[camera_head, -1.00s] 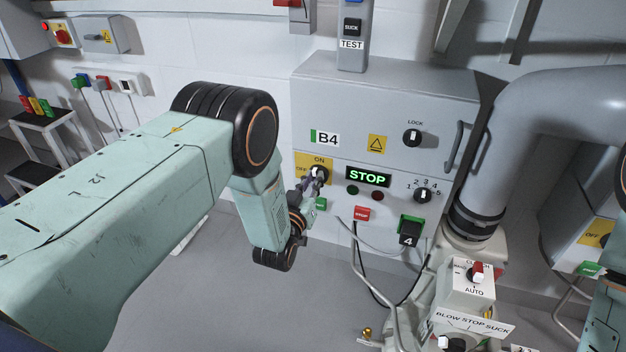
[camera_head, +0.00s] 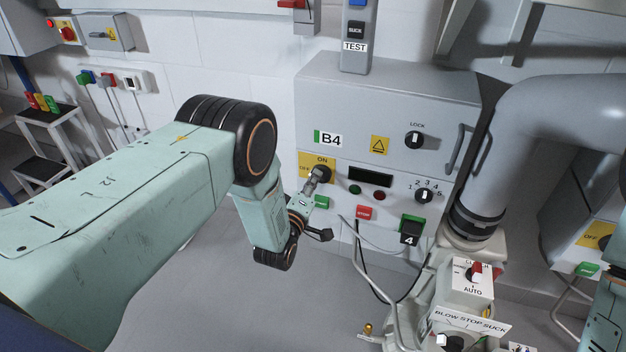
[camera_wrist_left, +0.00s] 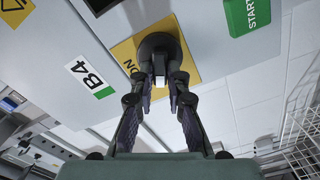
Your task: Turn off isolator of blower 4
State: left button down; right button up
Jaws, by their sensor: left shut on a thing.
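The B4 cabinet (camera_head: 360,105) stands ahead of me with its isolator, a dark round knob (camera_head: 322,174) on a yellow ON/OFF plate (camera_head: 306,160). In the left wrist view the knob (camera_wrist_left: 158,45) sits at the top middle, on the yellow plate (camera_wrist_left: 124,52). My left gripper (camera_wrist_left: 160,85) is shut on the knob's grip, one finger on each side. In the head view the left gripper (camera_head: 312,186) reaches the knob from below left. The cabinet's display (camera_head: 370,180) is dark. My right gripper is not in view.
Below the isolator are a green START button (camera_head: 321,202) and a red STOP button (camera_head: 364,212). A selector knob (camera_head: 424,195) and a LOCK knob (camera_head: 414,140) are to the right. A large grey pipe (camera_head: 545,110) and a control pedestal (camera_head: 470,290) stand at the right.

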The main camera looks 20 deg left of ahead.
pick_arm(q)
jog(key=n, duration=0.4)
jog(key=shift+f+n, duration=0.25)
jog(key=shift+n, duration=0.45)
jog(key=c, duration=1.3)
grip_release()
jog(key=shift+s, duration=0.1)
jog(key=s, duration=1.2)
jog(key=shift+a, duration=0.2)
